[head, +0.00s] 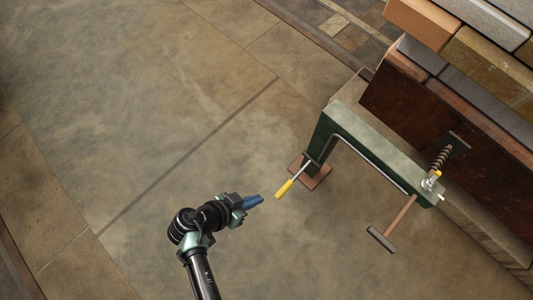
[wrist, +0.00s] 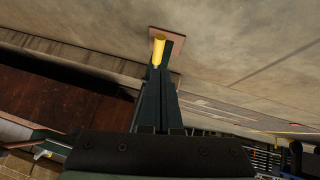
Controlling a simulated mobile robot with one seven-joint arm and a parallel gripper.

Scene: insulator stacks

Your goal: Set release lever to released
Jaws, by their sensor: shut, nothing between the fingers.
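The release lever is a thin grey rod with a yellow handle (head: 284,188), mounted on a dark green clamp frame (head: 372,146). In the head view the handle points down and left from the frame's post. My gripper (head: 257,201) has blue fingers, which are shut and empty. It is just left of the yellow handle and slightly lower in the picture, with a small gap showing. In the wrist view the yellow handle (wrist: 158,51) shows just beyond my fingers, over the brown base plate (wrist: 174,42).
A screw with a T-shaped handle (head: 381,239) hangs from the frame's right end. A brown wall topped with stacked blocks (head: 487,66) stands at the right. The tiled floor (head: 150,110) left of the frame is clear.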

